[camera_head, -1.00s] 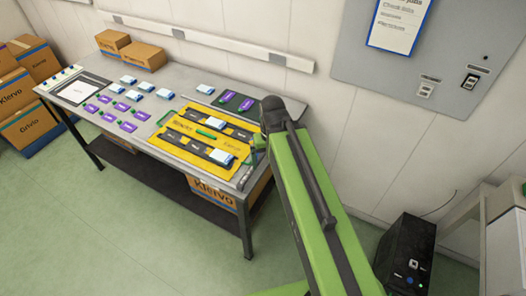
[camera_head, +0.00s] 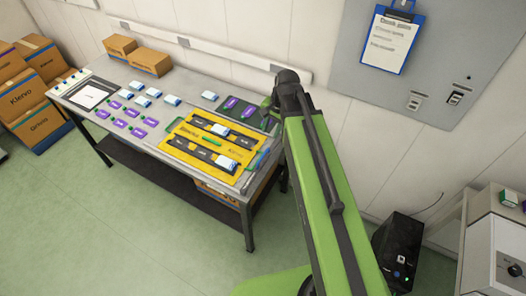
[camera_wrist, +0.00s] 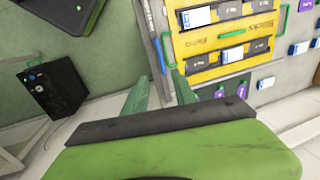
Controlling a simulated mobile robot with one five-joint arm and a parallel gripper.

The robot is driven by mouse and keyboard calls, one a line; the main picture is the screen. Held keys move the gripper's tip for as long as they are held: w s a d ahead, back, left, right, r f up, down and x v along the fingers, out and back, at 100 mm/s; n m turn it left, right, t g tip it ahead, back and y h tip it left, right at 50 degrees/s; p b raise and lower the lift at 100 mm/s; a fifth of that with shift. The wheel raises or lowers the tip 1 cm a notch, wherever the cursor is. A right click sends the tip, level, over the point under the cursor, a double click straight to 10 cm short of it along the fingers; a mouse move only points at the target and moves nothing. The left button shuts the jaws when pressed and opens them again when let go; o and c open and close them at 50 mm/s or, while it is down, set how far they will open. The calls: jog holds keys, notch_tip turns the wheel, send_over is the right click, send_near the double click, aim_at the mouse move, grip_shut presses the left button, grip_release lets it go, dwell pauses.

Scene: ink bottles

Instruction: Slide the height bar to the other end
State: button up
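I cannot tell for certain which part is the height bar. A long grey bar (camera_wrist: 151,38) runs along the bench edge in the wrist view, beside a short green upright piece (camera_wrist: 167,49). The yellow board (camera_head: 177,150) lies next to it, with black slotted strips and white-and-blue blocks; it also shows in the wrist view (camera_wrist: 212,71). A small green bar (camera_wrist: 259,46) lies between its two strips. My gripper (camera_wrist: 158,88) has its green fingers spread with nothing between them, short of the bench edge. In the head view the fingers are mostly hidden by my arm.
A dark mat (camera_head: 238,108) lies at the back. A black computer case (camera_head: 398,249) stands on the floor at right. The floor before the bench is free.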

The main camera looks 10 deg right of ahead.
aim_at(262, 157)
jog(key=f+b, duration=0.5)
jog(key=w+a+f+b, duration=0.1)
jog(key=f+b, duration=0.5)
jog(key=w+a+f+b, duration=0.1)
jog(key=f+b, duration=0.4)
jog(key=f, duration=0.1)
jog(key=shift+w+a+b, duration=0.1)
jog(key=shift+a+b, duration=0.15)
jog(key=shift+b, duration=0.15)
grip_shut()
dwell(0.4)
